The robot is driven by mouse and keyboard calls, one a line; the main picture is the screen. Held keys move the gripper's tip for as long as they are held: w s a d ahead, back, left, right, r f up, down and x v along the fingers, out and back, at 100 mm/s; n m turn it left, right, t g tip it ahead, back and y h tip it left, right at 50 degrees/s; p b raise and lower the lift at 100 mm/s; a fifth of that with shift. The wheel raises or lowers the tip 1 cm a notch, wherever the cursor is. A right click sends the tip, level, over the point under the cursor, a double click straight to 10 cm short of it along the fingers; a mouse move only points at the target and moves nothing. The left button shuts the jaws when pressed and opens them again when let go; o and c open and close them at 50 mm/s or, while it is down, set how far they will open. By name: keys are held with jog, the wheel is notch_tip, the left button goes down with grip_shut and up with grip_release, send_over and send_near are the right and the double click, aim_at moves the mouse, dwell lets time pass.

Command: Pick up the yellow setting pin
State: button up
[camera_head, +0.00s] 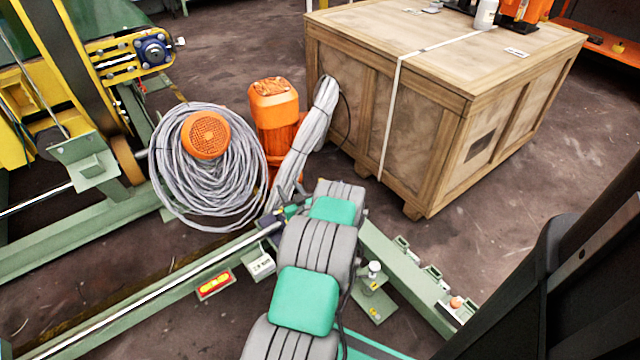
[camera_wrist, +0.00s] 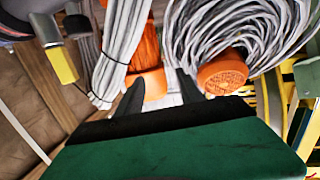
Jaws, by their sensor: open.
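My gripper (camera_wrist: 160,80) is open in the wrist view. Its two dark fingers are apart, with nothing seen between them but background. In the head view my arm's segments hide most of the gripper. A yellow block-like piece (camera_wrist: 63,66), joined to a grey cylinder, shows at the upper left of the wrist view, left of the fingers. I cannot tell whether it is the setting pin. I cannot make out a yellow pin for certain in the head view.
An orange motor (camera_head: 274,105) and grey cable coils (camera_head: 170,180) stand behind my arm. A wooden crate (camera_head: 430,140) is at the right. Green frame rails (camera_head: 410,275) run along the floor, with a small post (camera_head: 374,270) on a plate. Yellow machinery (camera_head: 105,55) is at the upper left.

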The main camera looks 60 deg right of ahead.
jog(key=s+d+f+m+g+h, duration=0.2)
jog(key=s, duration=0.4)
jog(key=s+d+f+m+g+h, duration=0.1)
jog(key=s+f+m+g+h, duration=0.15)
jog(key=s, duration=0.35)
jog(key=shift+n+t, duration=0.25)
jog(key=shift+t, duration=0.2)
jog(key=b+x, duration=0.2)
jog(key=x, duration=0.5)
jog(key=shift+d+r+b, duration=0.15)
jog(key=shift+d+b, duration=0.1)
jog(key=shift+b, duration=0.15)
jog(key=shift+c, duration=0.4)
grip_shut()
